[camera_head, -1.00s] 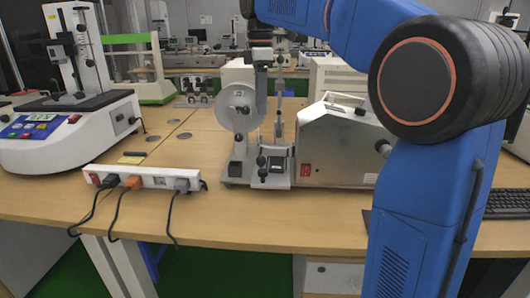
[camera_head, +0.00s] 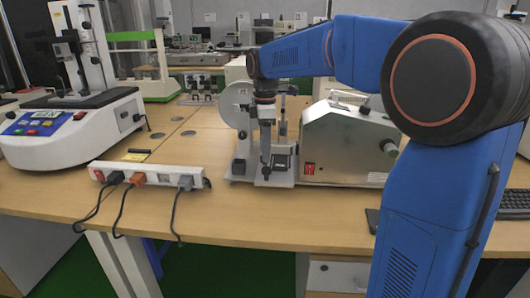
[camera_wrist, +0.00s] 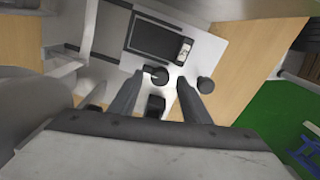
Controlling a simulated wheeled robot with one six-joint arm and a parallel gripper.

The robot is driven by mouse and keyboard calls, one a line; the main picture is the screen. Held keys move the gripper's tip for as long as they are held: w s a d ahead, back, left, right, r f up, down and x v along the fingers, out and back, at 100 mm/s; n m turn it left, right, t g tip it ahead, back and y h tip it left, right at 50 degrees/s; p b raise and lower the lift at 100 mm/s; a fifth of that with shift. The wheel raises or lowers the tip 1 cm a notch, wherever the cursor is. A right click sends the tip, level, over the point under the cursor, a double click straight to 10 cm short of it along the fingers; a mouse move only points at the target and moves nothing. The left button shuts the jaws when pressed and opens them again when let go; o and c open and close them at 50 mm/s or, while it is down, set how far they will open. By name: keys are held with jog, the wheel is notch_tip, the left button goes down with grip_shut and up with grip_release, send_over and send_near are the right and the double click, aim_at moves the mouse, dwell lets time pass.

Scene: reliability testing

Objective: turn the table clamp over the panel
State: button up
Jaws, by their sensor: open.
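A small dark rectangular panel (camera_head: 281,161) sits on the pale base of the machine with the round disc. In the wrist view the panel (camera_wrist: 156,40) lies just beyond my fingertips on a pale plate. A black knob (camera_wrist: 156,74), which looks like part of the table clamp, shows between the fingertips. Another round black knob (camera_wrist: 206,85) is right of the right finger. My gripper (camera_wrist: 159,82) is open, pointing down at the front of the plate; I cannot tell whether it touches the knob. In the head view my gripper (camera_head: 265,157) is just left of the panel and hides part of the machine.
A grey-white housing (camera_head: 345,143) stands close on the right of the machine. A power strip (camera_head: 150,175) with plugged cables lies at the table's front left. A white tester (camera_head: 75,125) stands at far left. The wooden table (camera_head: 225,220) is clear in front.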

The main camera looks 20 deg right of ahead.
jog(key=shift+f, duration=0.8)
jog(key=c, duration=1)
jog(key=shift+c, duration=0.2)
